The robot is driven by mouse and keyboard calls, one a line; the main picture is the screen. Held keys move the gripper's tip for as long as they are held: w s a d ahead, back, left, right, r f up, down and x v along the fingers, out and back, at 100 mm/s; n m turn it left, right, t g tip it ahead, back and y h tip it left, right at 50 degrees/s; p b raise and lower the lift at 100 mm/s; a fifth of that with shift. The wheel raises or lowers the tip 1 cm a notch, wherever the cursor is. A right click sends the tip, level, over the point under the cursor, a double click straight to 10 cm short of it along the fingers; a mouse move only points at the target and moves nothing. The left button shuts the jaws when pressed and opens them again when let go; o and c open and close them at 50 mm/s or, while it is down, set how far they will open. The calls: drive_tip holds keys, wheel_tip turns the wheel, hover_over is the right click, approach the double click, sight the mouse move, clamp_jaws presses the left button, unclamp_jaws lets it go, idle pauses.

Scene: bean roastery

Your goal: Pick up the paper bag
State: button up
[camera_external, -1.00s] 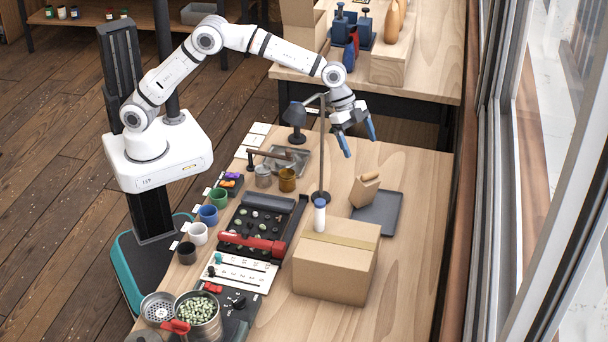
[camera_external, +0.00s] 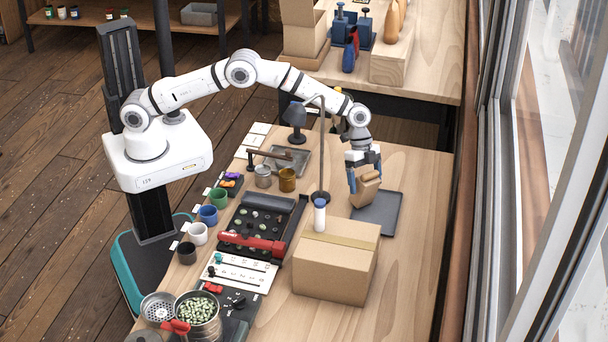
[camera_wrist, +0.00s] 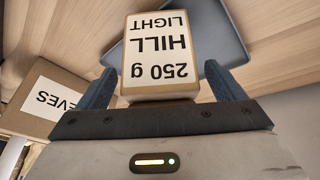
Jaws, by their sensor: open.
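In the wrist view the paper bag (camera_wrist: 160,60) shows a white label reading "HILL LIGHT 250 g", upside down. My gripper (camera_external: 364,180) is open, with its blue fingers down at the bag's upper part. In the wrist view the fingers of my gripper (camera_wrist: 160,90) stand on either side of the bag's near end, with a gap most visible on the right. The bag's top is partly hidden by the gripper.
A cardboard box (camera_external: 335,262) with a white bottle (camera_external: 319,215) on it stands in front of the tray. A desk lamp (camera_external: 322,150) stands close to the left of my gripper. Bare tabletop lies right of the tray.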

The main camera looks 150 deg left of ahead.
drive_tip(key=shift+x, duration=0.75)
drive_tip(key=shift+r, duration=0.1)
drive_tip(key=c, duration=1.3)
drive_tip(key=shift+m+t, duration=0.3)
drive_tip(key=shift+m, duration=0.1)
drive_tip(key=r+b, duration=0.1)
drive_tip(key=r, duration=0.4)
drive_tip(key=r+b, duration=0.1)
drive_tip(key=r, duration=0.4)
drive_tip(key=shift+w+a+r, duration=0.15)
drive_tip(key=shift+a+r, duration=0.05)
drive_tip(key=shift+w+a+r+m+t+y+b, duration=0.1)
drive_tip(key=shift+a+r+m+t+y+b, duration=0.2)
drive_tip(key=shift+r+m+t, duration=0.15)
wheel_tip(320, 180, down, 10)
drive_tip(key=shift+r+p, duration=0.2)
drive_tip(key=shift+p, duration=0.3)
